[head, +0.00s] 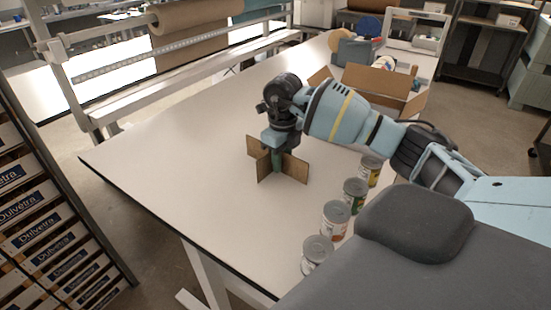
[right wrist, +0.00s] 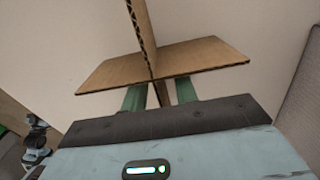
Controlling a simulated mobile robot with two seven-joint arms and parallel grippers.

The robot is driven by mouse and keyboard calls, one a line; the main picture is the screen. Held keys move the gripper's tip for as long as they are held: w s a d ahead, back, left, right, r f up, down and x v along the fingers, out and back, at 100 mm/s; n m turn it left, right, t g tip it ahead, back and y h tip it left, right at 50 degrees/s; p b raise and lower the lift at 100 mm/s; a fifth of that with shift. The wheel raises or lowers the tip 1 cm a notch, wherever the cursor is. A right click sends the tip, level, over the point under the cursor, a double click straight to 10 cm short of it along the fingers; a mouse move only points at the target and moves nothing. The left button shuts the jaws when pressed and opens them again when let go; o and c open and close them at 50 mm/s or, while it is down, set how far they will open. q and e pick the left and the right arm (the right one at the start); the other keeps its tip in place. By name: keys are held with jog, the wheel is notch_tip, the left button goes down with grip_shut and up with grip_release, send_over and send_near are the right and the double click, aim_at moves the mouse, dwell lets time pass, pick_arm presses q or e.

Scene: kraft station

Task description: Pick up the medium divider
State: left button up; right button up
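The medium divider (head: 295,169) is a brown cardboard cross of interlocking panels, standing upright on the white table. My right gripper (head: 277,160) points down at the middle of the divider, its green fingers low among the panels. In the right wrist view, the divider (right wrist: 205,56) fills the area just past the fingers. There the right gripper (right wrist: 160,93) has its two fingers well apart, with one thin panel between them and gaps at its sides. The fingertips are partly hidden behind the crossing panel. My left gripper is not in view.
Several cans (head: 335,219) stand in a row along the table's near right side. An open cardboard box (head: 378,83) sits farther back, with a grey bin (head: 355,51) behind it. The white table (head: 180,160) is clear left of the divider.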

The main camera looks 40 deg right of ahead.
grip_shut()
jog(key=shift+r, duration=0.1)
notch_tip(320, 180, up, 10)
jog(key=shift+f, duration=0.1)
dwell(0.4)
